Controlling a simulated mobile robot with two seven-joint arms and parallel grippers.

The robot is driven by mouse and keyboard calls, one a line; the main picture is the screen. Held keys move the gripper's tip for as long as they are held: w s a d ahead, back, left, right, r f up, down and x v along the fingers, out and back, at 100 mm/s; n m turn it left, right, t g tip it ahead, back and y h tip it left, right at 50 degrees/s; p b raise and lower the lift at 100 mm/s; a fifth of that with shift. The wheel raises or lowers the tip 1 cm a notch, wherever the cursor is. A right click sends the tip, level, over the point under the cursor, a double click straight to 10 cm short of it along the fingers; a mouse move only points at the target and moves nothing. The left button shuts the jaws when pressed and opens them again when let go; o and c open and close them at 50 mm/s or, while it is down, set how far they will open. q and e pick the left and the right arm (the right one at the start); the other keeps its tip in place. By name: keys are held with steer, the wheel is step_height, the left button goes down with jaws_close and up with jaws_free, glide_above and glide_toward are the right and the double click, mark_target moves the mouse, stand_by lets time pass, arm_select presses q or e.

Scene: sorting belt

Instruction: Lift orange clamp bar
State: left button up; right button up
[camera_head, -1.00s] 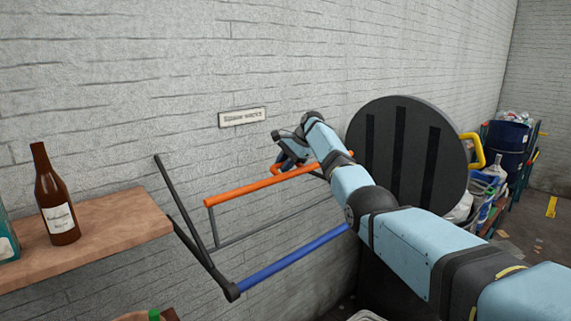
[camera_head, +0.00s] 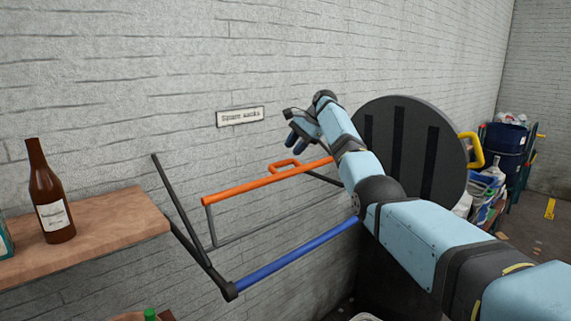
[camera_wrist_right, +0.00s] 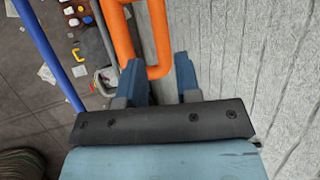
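The orange clamp bar (camera_head: 245,187) runs across a dark frame by the wall in the head view, with an orange loop handle (camera_head: 284,163) on its wall side. The bar and loop also show in the right wrist view (camera_wrist_right: 121,32). My right gripper (camera_head: 295,140) is above the loop and apart from it in the head view. In the right wrist view its two blue fingers (camera_wrist_right: 158,65) are spread, with the loop's end seen beyond and between them. Nothing is held. The bar's right end is hidden behind my right arm. My left gripper is not in view.
A blue bar (camera_head: 290,257) runs below the orange one. A wooden shelf (camera_head: 95,235) with a brown bottle (camera_head: 49,195) is at left. A sign (camera_head: 240,117) is on the wall. A round dark disc (camera_head: 415,150) stands behind my right arm.

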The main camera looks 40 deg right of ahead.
steer(key=v, duration=0.6)
steer(key=shift+b, duration=0.4)
